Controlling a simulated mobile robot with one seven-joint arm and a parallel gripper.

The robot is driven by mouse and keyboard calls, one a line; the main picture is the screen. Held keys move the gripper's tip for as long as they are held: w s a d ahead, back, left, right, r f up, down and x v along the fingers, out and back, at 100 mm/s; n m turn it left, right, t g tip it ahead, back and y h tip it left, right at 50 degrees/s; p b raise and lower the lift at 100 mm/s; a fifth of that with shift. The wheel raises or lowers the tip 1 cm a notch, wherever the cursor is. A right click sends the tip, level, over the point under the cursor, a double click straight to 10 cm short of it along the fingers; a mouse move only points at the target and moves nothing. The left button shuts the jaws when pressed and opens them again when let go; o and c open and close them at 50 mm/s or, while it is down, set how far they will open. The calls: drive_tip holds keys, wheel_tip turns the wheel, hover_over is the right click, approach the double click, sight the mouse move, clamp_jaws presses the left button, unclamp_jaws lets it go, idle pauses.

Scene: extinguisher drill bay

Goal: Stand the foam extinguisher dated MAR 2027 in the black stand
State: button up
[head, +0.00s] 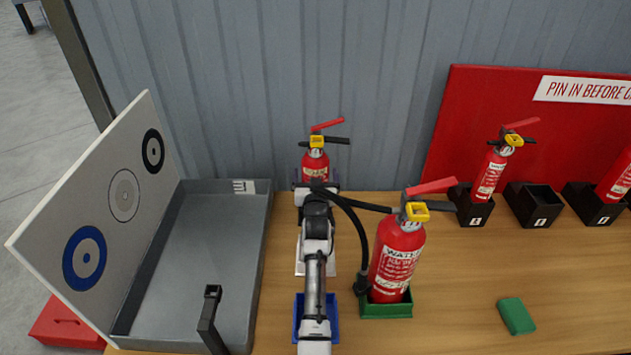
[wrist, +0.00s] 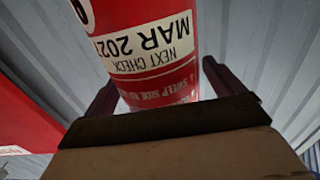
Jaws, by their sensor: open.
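A red extinguisher (head: 314,165) with a yellow collar piece and red lever stands upright at the back of the table, partly hidden by my arm. In the wrist view its label (wrist: 150,45) shows upside down, reading NEXT CHECK MAR 202 and a last digit I cannot read surely. The word foam is not visible. My gripper (head: 315,188) is open at this extinguisher; in the wrist view its two dark fingers (wrist: 160,88) lie either side of the red body, with a gap at the right finger. An empty black stand (head: 535,207) is at the right, between two occupied black stands.
A large WATER extinguisher (head: 397,258) stands in a green stand (head: 386,308) right of my arm. A blue stand (head: 299,318) lies partly under my arm. A grey tray (head: 262,230) with a target board is left. A green block (head: 516,316) lies front right.

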drive_tip(key=shift+s+r, duration=0.1)
drive_tip(key=shift+r, duration=0.2)
drive_tip(key=s, duration=1.2)
